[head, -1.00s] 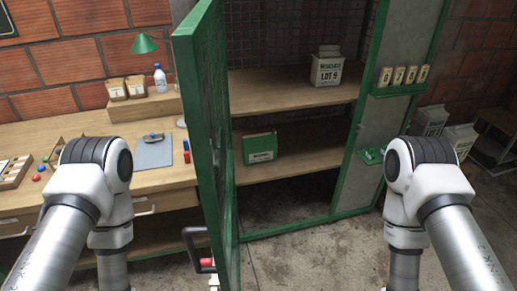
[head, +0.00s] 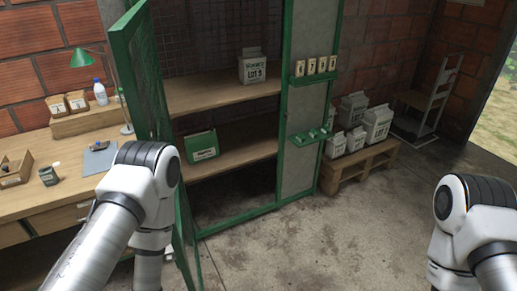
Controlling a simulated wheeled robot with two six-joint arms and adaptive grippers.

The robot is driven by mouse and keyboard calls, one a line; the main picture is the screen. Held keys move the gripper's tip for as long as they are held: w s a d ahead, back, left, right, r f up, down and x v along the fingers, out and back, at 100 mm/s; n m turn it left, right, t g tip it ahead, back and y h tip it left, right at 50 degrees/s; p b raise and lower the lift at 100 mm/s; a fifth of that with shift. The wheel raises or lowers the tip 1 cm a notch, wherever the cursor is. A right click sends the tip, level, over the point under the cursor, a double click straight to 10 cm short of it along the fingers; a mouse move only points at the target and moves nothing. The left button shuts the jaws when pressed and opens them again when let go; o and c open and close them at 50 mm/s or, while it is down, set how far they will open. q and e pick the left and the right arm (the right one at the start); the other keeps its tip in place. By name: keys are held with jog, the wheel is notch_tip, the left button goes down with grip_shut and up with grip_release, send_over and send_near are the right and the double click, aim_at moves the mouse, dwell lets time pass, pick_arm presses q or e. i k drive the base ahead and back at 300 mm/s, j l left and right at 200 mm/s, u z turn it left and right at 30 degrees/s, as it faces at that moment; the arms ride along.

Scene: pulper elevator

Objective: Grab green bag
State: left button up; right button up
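The green bag (head: 201,146) stands on the lower wooden shelf (head: 245,152) of the green-framed cabinet. It has a white label with dark print on its front. The cabinet's green mesh door (head: 150,80) stands open to the left of the bag, and the bag shows clear of it. My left arm rises in front of the cabinet's lower left and hides part of the door. My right arm is at the right edge over bare floor. Neither gripper shows in the head view.
A white lot bag (head: 253,69) stands on the upper shelf. A wooden desk (head: 75,190) with a green lamp (head: 88,58) is at the left. White bags stand on a pallet (head: 352,165) right of the cabinet, near a hand truck (head: 432,95). The concrete floor in front is clear.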

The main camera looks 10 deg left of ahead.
aim_at(200, 146)
jog(key=i+l, duration=0.3)
jog(key=i, duration=0.15)
jog(key=i+l+z, duration=0.15)
jog(key=i+l, duration=0.45)
jog(key=i, duration=0.3)
jog(key=i+u, duration=0.3)
jog(key=i, duration=0.2)
jog(key=i+u, duration=0.3)
jog(key=i, duration=0.15)
jog(key=i+l+u, duration=0.3)
jog(key=i, duration=0.8)
jog(key=j+u, duration=0.05)
jog(key=j, duration=0.05)
